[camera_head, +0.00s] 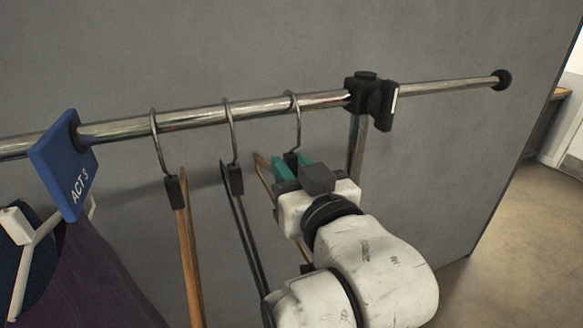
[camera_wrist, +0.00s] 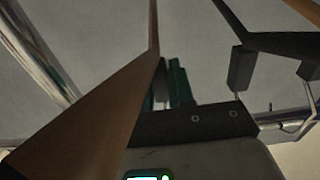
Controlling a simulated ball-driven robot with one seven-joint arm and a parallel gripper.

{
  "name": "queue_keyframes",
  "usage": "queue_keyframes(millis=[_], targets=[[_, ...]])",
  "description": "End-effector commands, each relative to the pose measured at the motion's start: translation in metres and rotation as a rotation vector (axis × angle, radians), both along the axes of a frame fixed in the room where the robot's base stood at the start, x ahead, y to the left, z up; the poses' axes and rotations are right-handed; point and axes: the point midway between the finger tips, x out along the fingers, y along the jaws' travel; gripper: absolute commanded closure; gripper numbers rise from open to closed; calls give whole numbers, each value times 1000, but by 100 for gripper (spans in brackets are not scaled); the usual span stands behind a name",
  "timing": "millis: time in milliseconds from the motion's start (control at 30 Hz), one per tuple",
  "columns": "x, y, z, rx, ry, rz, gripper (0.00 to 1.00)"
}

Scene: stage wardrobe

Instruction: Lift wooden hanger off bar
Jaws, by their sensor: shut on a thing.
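A wooden hanger (camera_head: 264,163) hangs at the right of the hung row, its metal hook over the bar (camera_head: 255,107). My gripper (camera_head: 288,168), with teal fingers, is shut on this hanger near its dark neck block, just below the hook. My arm hides most of this hanger in the head view. In the wrist view the wooden hanger (camera_wrist: 95,120) runs large and close up to the teal fingers (camera_wrist: 171,84), which stand on either side of its neck. The hook appears to rest on the bar still.
A black hanger (camera_head: 242,218) hangs just left, then another wooden hanger (camera_head: 188,255). A blue ACT 3 divider (camera_head: 64,165) and a white hanger (camera_head: 38,240) with a dark purple garment (camera_head: 95,275) are farther left. A black clamp (camera_head: 371,97) sits right of the hook. A grey panel (camera_head: 430,40) stands behind.

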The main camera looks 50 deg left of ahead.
Motion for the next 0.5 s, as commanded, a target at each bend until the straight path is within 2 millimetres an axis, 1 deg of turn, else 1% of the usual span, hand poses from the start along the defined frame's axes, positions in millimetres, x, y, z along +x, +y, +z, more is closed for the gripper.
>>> queue_keyframes(millis=[233, 500], targets=[[0, 0, 3, 1, 0, 0, 100], [0, 0, 12, 1, -1, 0, 100]])
